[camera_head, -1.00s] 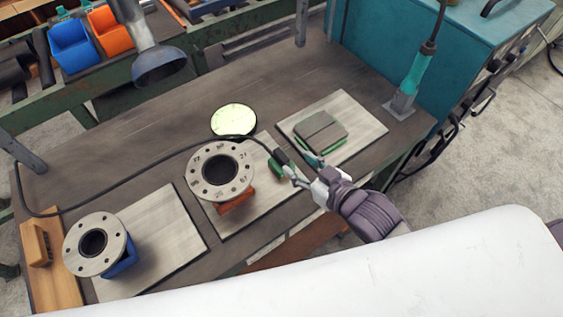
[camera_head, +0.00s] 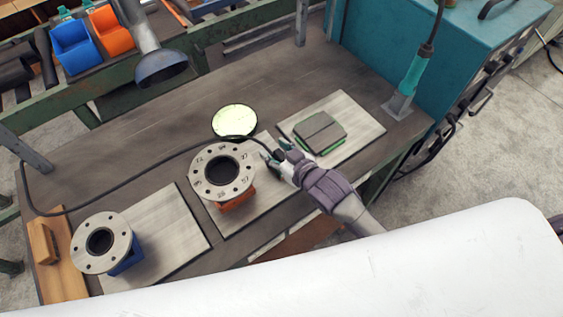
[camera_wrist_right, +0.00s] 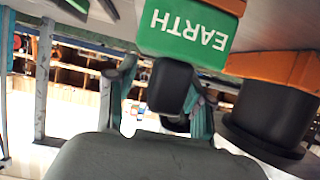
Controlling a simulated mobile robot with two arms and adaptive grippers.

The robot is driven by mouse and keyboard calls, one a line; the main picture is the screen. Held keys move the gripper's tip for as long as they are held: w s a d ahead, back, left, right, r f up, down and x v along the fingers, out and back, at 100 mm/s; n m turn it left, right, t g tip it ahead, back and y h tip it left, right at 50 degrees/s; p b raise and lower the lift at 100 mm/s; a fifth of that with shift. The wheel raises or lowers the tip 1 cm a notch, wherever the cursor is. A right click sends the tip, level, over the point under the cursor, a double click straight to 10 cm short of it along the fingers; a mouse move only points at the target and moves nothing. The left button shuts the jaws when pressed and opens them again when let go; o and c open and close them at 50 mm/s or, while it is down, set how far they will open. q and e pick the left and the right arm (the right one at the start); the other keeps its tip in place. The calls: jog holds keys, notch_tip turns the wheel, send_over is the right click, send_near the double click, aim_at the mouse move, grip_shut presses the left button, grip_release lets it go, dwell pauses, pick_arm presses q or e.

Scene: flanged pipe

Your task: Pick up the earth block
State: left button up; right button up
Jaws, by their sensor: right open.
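The earth block is a green block (camera_wrist_right: 185,38) lettered EARTH, upside down at the top of the right wrist view. A black handle-like piece (camera_wrist_right: 170,85) shows just below it. In the head view the block is hidden behind my right gripper (camera_head: 277,158), beside the middle flanged pipe at the black cable's end. My right gripper also shows in the wrist view (camera_wrist_right: 163,103); its fingers are apart, on either side of the black piece. I cannot tell whether they touch it. My left gripper is not in view.
A flanged pipe (camera_head: 221,171) on an orange support (camera_head: 238,200) stands close left of my gripper. Another flanged pipe (camera_head: 101,243) is at front left. A black cable (camera_head: 110,180) crosses the table. Grey-green plates (camera_head: 320,130) lie to the right; a teal machine (camera_head: 440,60) stands behind.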

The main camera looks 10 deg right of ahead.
grip_shut()
jog(key=shift+r, duration=0.15)
dwell(0.4)
jog(key=shift+r, duration=0.1)
